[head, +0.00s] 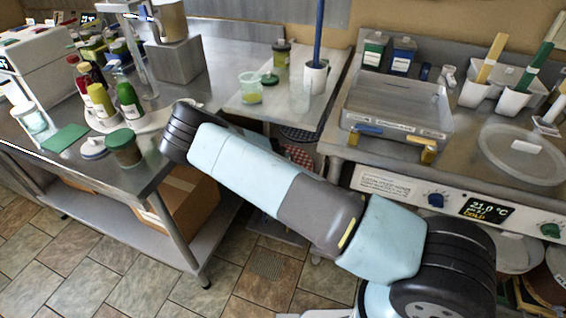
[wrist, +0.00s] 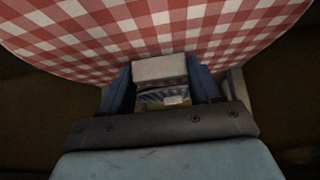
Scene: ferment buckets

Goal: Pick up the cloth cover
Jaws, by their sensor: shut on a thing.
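The cloth cover (wrist: 215,35), red and white checked with a curved edge, fills the upper part of the wrist view. My gripper (wrist: 162,82) has its two blue fingers at the cloth's near edge, shut on a pale block-like piece (wrist: 160,68) that sits against the cloth. Its join to the cloth is partly hidden. In the head view a small red checked patch of the cover (head: 299,155) shows low in the gap between the tables. My arm hides the rest of it and my gripper there.
A steel table (head: 130,170) with bottles and jars stands left, a cardboard box (head: 185,205) on its lower shelf. A counter (head: 370,155) with a steel tray (head: 398,105) and control panel stands right. Tiled floor is clear at lower left.

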